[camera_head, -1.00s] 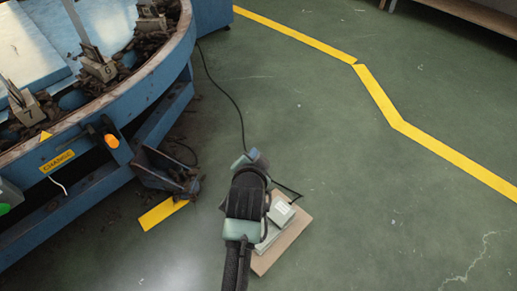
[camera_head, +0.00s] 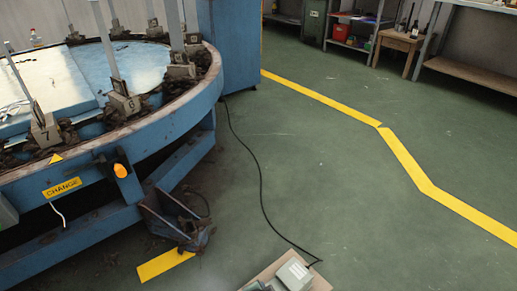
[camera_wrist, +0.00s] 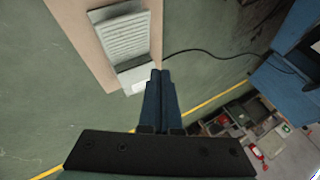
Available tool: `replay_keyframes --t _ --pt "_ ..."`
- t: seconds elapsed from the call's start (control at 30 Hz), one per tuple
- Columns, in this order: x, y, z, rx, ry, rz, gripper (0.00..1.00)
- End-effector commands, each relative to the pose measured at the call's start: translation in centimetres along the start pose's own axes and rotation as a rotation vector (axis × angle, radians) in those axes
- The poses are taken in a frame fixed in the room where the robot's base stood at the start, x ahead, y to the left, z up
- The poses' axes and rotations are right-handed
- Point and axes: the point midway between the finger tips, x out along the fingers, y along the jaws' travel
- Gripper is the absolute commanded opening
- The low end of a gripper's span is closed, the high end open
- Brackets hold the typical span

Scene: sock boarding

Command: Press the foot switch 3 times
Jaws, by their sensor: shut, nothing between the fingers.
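The foot switch (camera_head: 293,275) is a light grey box on a tan board (camera_head: 262,274), cut off by the bottom edge of the head view. In the wrist view its ribbed grey pedal (camera_wrist: 122,37) and lighter end housing (camera_wrist: 138,78) lie on the same board (camera_wrist: 82,24). My gripper (camera_wrist: 160,74) is shut and empty, with its fingertips overlapping the housing's right edge in the picture. I cannot tell the height gap or whether they touch. The pedal's surface is unobstructed in the wrist view.
A blue round machine (camera_head: 150,115) with numbered posts stands at the left. A black cable (camera_head: 258,180) runs over the green floor to the switch. A yellow floor line (camera_head: 405,160) crosses the right. Shelves and a bench (camera_head: 474,76) stand at the back. The floor between is clear.

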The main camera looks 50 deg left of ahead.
Motion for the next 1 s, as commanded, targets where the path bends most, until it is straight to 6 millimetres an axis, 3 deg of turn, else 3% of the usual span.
replay_keyframes --t 0.37,0.77,1.0 --pt "1.0 0.7 0.6 -0.001 0.001 -0.001 0.00" --pt "4.9 3.5 3.4 -0.002 0.001 -0.001 0.00" --pt "6.1 4.4 4.3 0.000 0.001 -0.001 0.00"
